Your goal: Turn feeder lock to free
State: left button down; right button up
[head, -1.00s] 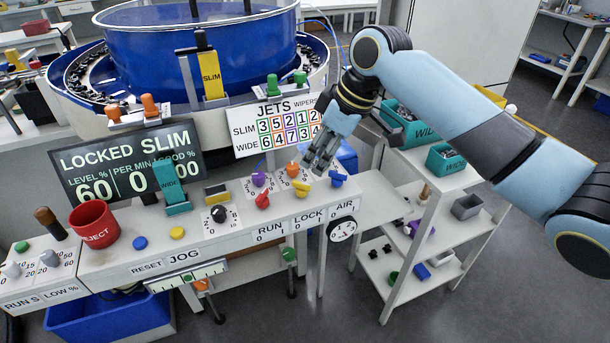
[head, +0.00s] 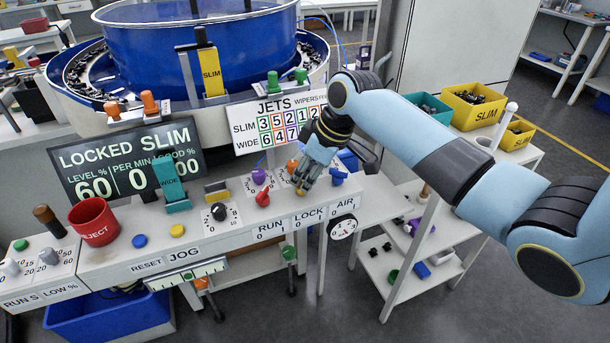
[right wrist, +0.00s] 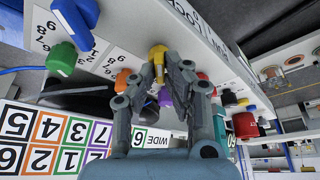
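The yellow lock knob (right wrist: 158,52) is on the console top above the LOCK label (head: 309,215). In the head view my right gripper (head: 304,182) is down over it and hides most of it. In the right wrist view my right gripper's fingertips (right wrist: 162,68) stand close on either side of the knob. I cannot tell whether they press on it. The display (head: 125,162) reads LOCKED SLIM, with 60, 0 and a partly hidden good % value. My left gripper is not in view.
Close around are the red RUN knob (head: 263,198), the purple knob (head: 259,176), the blue AIR knob (head: 338,177) and an orange knob (right wrist: 123,78). The jets board (head: 279,122) stands behind. A red REJECT cup (head: 94,222) is at the left.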

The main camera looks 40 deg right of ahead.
grip_shut()
jog(key=shift+n+y, duration=0.3)
jog(key=shift+n, duration=0.2)
jog(key=shift+w+d+n+g+y, duration=0.1)
jog(key=shift+n+g+y, duration=0.2)
jog(key=shift+n, duration=0.7)
jog(key=n+g, duration=0.1)
jog(key=n, duration=0.2)
jog(key=shift+w+n+y, duration=0.1)
jog(key=shift+n+y, duration=0.2)
jog(key=shift+y, duration=0.1)
jog(key=n+g+b, duration=0.1)
jog(key=n, duration=0.1)
jog(key=n+g+b, duration=0.1)
jog(key=n, duration=0.2)
jog(key=shift+w+b, duration=0.2)
jog(key=shift+b, duration=0.15)
jog(key=shift+w+n+g+b, duration=0.1)
jog(key=shift+n+g+b, duration=0.95)
jog(key=shift+n, duration=1.35)
jog(key=o, duration=0.6)
grip_release()
